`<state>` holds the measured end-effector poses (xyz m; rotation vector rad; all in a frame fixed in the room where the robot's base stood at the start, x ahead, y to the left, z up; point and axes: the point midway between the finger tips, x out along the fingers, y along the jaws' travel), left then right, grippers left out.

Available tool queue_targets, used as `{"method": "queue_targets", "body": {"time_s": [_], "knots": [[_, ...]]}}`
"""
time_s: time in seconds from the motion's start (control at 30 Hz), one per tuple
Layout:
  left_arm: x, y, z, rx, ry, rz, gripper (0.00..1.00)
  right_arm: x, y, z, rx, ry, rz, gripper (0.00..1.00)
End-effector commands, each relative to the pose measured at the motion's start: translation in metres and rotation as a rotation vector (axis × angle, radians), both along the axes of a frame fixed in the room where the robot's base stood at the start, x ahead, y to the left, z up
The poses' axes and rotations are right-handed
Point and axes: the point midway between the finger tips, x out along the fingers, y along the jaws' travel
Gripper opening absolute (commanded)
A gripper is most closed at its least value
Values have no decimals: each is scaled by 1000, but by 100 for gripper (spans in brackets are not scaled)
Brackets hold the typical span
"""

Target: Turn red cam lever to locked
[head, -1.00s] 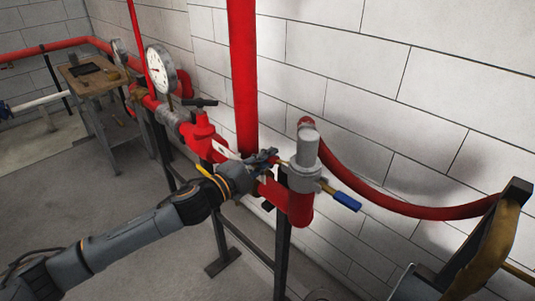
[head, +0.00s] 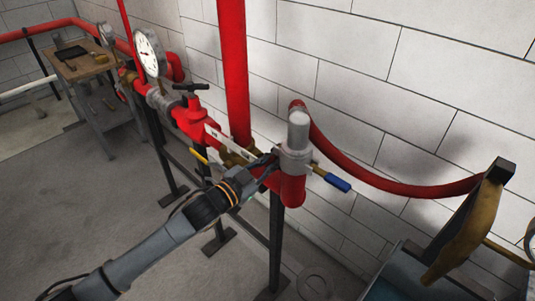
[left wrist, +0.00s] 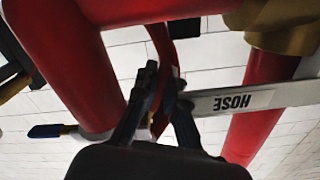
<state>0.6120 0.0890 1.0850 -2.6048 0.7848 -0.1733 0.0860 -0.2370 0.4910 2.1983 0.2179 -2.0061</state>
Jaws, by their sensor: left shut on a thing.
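My left gripper (head: 268,170) is beside the pipe's near end, just left of the grey coupling (head: 296,150). In the left wrist view its dark fingers (left wrist: 161,108) are close together around a narrow red strip (left wrist: 163,50). This looks like the red cam lever, but its ends are hidden by the pipe and fingers. A white lever (head: 228,143) labelled HOSE runs from the brass valve to the gripper. In the left wrist view the HOSE lever (left wrist: 235,101) ends right against one finger; I cannot tell whether they touch. My right gripper is out of view.
A blue-handled lever (head: 333,181) sticks out right of the coupling. A red upright pipe (head: 233,70) and a red hose (head: 400,187) stand close behind. A yellow lever (head: 200,156) is left of the gripper. A wooden bench (head: 80,68) stands at the back left.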

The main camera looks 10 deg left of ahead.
Motion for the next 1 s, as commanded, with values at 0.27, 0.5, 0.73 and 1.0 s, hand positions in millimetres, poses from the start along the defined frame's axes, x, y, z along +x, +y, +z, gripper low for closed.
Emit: {"method": "queue_targets", "body": {"time_s": [0.27, 0.5, 0.73, 1.0], "knots": [[-4, -6, -3, -96, 66, 1, 0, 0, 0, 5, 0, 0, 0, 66], [-5, -8, -4, -122, 83, 1, 0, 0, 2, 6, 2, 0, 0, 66], [-5, -8, -4, -122, 83, 1, 0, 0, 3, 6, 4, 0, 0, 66], [-5, -8, -4, -122, 83, 1, 34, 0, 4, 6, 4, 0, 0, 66]]}}
